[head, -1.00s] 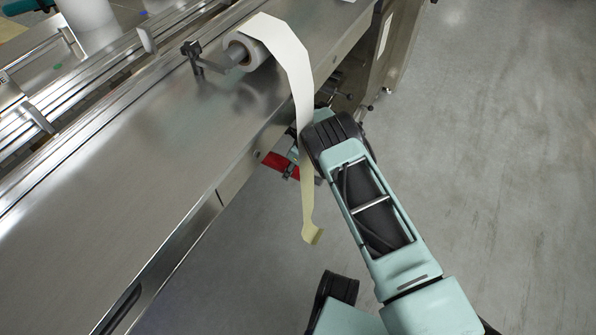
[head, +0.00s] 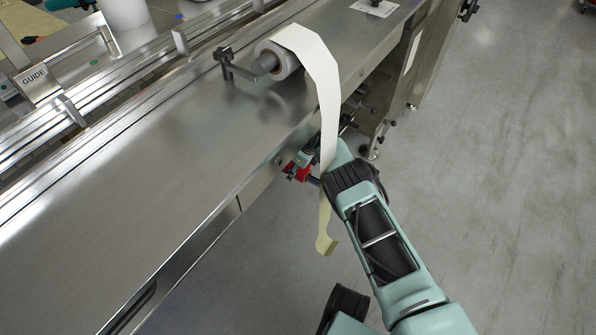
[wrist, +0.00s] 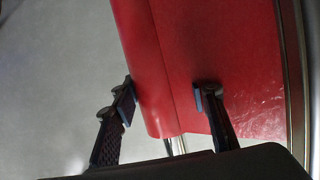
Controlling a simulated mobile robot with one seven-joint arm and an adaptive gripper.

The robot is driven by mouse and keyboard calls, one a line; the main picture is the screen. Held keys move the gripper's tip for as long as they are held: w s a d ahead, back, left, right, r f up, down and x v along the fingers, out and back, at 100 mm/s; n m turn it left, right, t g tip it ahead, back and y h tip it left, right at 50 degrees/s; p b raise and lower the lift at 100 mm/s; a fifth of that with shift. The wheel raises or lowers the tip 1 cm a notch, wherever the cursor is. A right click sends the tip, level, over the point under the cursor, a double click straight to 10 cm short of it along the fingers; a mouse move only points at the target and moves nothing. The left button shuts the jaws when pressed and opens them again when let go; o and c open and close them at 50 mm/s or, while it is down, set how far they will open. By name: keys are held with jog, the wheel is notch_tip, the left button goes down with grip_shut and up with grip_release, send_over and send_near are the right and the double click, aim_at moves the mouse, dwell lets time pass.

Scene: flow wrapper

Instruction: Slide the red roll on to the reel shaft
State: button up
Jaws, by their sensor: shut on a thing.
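The red roll (wrist: 150,70) fills much of the wrist view, with a broad red face to its right. My gripper (wrist: 168,97) has one finger at the roll's left side and the other against the red face, and is shut on it. A short bright metal rod (wrist: 175,146) shows below the roll; I cannot tell whether it is the reel shaft or whether the roll is around it. In the head view, a small part of the red roll (head: 298,171) shows beside my gripper (head: 309,155), at the machine's lower side edge. My arm and a pale strip hide the rest.
A white roll (head: 285,58) sits on a rod on the steel machine top (head: 170,150). Its pale strip (head: 325,85) hangs over the edge beside my wrist. A metal edge (wrist: 296,80) stands close right of the red face. Floor at right is clear.

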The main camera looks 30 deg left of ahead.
aim_at(303, 172)
dwell(0.3)
jog(key=o, duration=1.5)
jog(key=shift+d+r, duration=0.1)
jog(key=shift+r, duration=0.45)
jog(key=shift+s+d+r, duration=0.1)
jog(key=shift+d, duration=1.2)
jog(key=shift+s+d, duration=0.2)
jog(key=shift+d, duration=2.2)
jog(key=shift+s+d, duration=0.15)
jog(key=shift+d, duration=2.2)
